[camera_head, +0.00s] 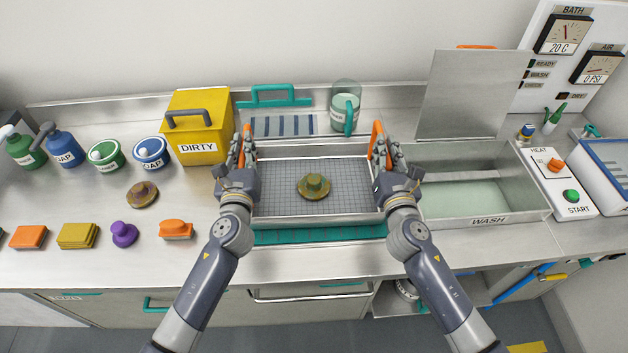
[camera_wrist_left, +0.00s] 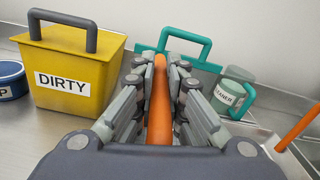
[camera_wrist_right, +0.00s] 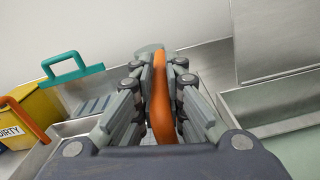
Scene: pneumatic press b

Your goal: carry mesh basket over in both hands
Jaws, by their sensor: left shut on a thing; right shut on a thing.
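The mesh basket (camera_head: 345,185) sits in the middle of the counter in the head view, between my two arms. It has a grey mesh floor and an orange handle at each side. A round brass-coloured part (camera_head: 314,187) lies in it. My left gripper (camera_head: 242,150) is shut on the left orange handle, which runs between the fingers in the left wrist view (camera_wrist_left: 159,105). My right gripper (camera_head: 380,150) is shut on the right orange handle, seen between the fingers in the right wrist view (camera_wrist_right: 161,100). I cannot tell whether the basket touches the surface below.
The wash bath (camera_head: 540,200) lies right of the basket, its lid (camera_head: 470,95) raised. A yellow DIRTY bin (camera_head: 198,150) stands to the left. A teal-handled rack (camera_head: 275,97) and a teal cup (camera_head: 345,112) are behind.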

